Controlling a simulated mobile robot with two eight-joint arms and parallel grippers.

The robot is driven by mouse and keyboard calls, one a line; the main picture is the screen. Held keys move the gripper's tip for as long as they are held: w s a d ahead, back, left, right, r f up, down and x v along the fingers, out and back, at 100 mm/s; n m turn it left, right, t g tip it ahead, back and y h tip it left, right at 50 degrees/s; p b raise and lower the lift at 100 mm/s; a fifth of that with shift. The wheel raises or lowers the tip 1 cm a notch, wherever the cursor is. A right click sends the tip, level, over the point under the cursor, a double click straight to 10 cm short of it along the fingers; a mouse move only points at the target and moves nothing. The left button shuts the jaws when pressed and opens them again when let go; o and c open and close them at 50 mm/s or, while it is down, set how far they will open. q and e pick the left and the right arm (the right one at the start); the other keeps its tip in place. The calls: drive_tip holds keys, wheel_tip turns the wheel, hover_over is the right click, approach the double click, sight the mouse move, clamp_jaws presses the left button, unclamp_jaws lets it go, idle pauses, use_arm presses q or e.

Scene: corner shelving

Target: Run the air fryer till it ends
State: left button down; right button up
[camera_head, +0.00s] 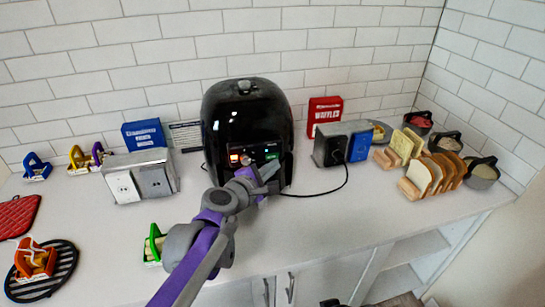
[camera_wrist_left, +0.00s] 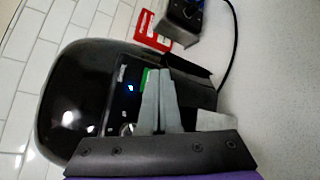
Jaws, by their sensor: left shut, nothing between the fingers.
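The black air fryer (camera_head: 246,120) stands against the tiled wall in the middle of the counter. Its front panel shows a lit orange-red switch at left and a green element at right. My left gripper (camera_head: 262,175) is at the lower front of the air fryer, and its fingers hide part of the panel. In the left wrist view the air fryer (camera_wrist_left: 75,95) fills the left half, with a small blue light and a green element on its panel. The gripper fingers (camera_wrist_left: 160,75) are shut with nothing between them, their tips close to the green element. I cannot tell whether they touch. My right gripper is not in view.
A silver outlet box (camera_head: 140,178) stands left of the fryer. A toaster-like box (camera_head: 330,148) stands right, with a black cable on the counter. Bread racks (camera_head: 435,175) and pots (camera_head: 483,174) sit far right. A black trivet (camera_head: 62,270) lies at front left.

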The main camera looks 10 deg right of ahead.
use_arm(q)
drive_tip(key=shift+w, duration=0.1)
drive_tip(key=shift+w, duration=0.4)
drive_tip(key=shift+w, duration=0.3)
idle(0.5)
idle(0.4)
drive_tip(key=shift+s, duration=0.8)
drive_tip(key=s, duration=0.5)
drive_tip(key=shift+d, duration=0.1)
idle(0.4)
